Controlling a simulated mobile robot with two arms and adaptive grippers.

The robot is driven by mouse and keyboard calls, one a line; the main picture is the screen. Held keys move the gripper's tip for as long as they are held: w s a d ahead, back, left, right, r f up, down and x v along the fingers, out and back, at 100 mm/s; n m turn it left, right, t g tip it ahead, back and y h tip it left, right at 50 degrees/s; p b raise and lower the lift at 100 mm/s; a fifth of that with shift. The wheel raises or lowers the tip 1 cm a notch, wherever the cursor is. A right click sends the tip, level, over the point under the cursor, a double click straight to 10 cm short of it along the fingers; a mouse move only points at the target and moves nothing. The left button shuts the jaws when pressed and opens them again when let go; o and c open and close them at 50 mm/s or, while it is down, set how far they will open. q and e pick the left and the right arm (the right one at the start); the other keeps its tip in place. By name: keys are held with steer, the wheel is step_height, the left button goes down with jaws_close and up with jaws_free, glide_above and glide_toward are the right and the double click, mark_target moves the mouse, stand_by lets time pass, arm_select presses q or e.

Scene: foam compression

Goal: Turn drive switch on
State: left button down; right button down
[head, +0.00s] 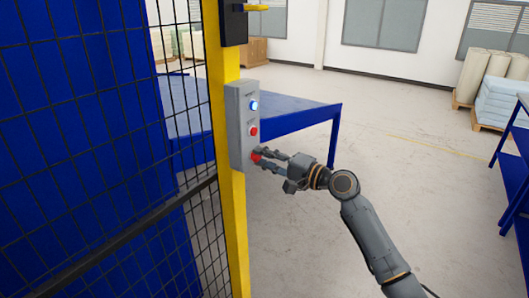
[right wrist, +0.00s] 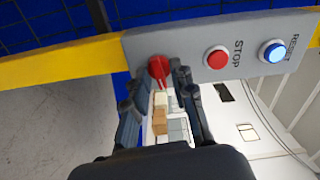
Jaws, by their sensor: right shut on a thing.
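A grey control box (head: 241,108) is mounted on a yellow post. It carries a lit blue button (head: 253,105), a red button (head: 252,131) below it and a red switch knob (head: 256,156) at the bottom. In the right wrist view the blue button (right wrist: 272,51) is labelled RESET, the red button (right wrist: 215,57) is labelled STOP, and the red knob (right wrist: 159,69) sits between my fingertips. My right gripper (head: 262,160) is shut on this red knob, and its fingers partly hide it. My left gripper is not in view.
The yellow post (head: 231,210) and a black mesh fence (head: 90,150) stand on the left. A blue table (head: 290,121) is behind the box. Another blue table (head: 515,160) is at the right edge. The floor (head: 400,150) between is clear.

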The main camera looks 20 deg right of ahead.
steer(key=shift+m+p, duration=0.4)
steer(key=shift+m, duration=0.4)
steer(key=c, duration=1.4)
jaws_free()
steer(key=shift+d, duration=0.1)
steer(key=shift+c, duration=0.2)
steer(key=v, duration=1.2)
steer(key=shift+f, duration=0.15)
